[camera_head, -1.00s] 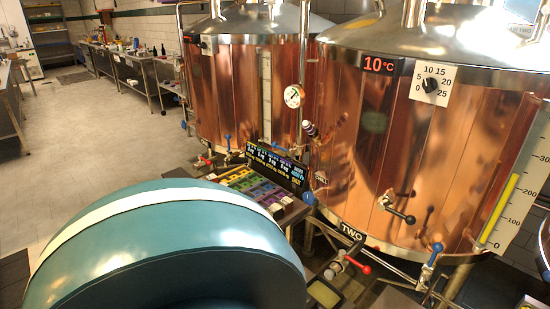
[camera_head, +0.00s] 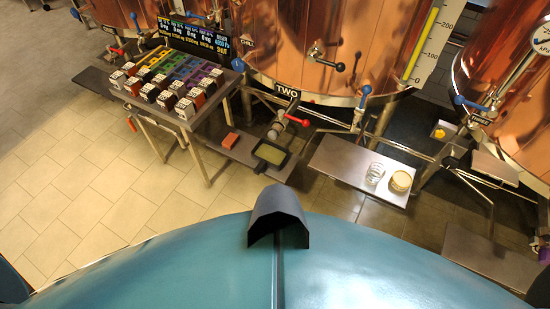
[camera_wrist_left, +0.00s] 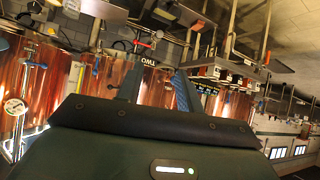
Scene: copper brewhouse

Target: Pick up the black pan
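The likely black pan (camera_head: 272,153) is a small, dark, square-rimmed pan with an olive-yellow inside. It sits low under the red-handled valve of the copper vessel marked TWO, near the middle of the head view. My right gripper is in neither view.
A metal stand (camera_head: 190,122) with coloured boxes is left of the pan. A red block (camera_head: 230,140) lies beside the pan. A low steel platform (camera_head: 335,165) at the right holds a wire coil (camera_head: 375,173) and a round tan item (camera_head: 400,181). Tiled floor (camera_head: 110,185) is clear at the left.

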